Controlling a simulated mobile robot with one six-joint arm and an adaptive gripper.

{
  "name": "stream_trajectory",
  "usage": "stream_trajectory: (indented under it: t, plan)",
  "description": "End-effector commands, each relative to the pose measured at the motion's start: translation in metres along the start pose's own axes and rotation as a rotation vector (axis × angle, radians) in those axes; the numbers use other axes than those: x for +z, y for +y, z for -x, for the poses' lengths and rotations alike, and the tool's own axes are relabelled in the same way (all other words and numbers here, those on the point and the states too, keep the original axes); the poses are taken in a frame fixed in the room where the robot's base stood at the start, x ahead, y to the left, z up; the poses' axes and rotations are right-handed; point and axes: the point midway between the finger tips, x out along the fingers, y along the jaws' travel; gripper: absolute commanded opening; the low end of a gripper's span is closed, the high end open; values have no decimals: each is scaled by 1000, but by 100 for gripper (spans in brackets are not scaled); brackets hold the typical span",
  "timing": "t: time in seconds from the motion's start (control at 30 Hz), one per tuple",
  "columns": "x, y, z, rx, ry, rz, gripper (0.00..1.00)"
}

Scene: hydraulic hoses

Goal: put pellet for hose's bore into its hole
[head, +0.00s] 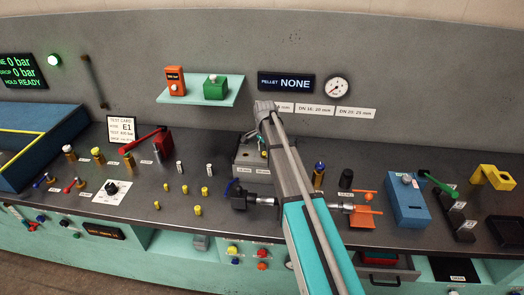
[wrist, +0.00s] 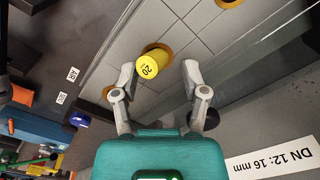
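In the wrist view a yellow pellet (wrist: 152,68) marked 20 stands at the middle orange-rimmed hole (wrist: 160,48) of a grey tiled block. I cannot tell how deep it sits. My gripper (wrist: 158,72) is open, with one finger on each side of the pellet and gaps between. Two other orange-rimmed holes show, one at the top (wrist: 228,3) and one at the left (wrist: 108,93). In the head view my arm hides most of the block (head: 248,160) and the pellet. A test card (head: 121,129) reads E1; its smaller text is hard to read.
Several yellow pellets (head: 185,189) stand on the bench left of the block. A wall display (head: 286,82) reads PELLET NONE. Wall labels (head: 314,108) hang above the block. A black fitting (head: 243,199) is in front, and a blue box (head: 407,200) at right.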

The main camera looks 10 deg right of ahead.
Motion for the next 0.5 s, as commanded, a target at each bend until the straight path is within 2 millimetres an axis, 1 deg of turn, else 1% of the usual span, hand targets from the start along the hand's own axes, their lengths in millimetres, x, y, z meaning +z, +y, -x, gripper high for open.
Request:
stream_trajectory:
  t: [0.33, 0.5]
  plan:
    - [0, 0, 1, 0, 0, 0, 60]
    - [0, 0, 5, 0, 0, 0, 60]
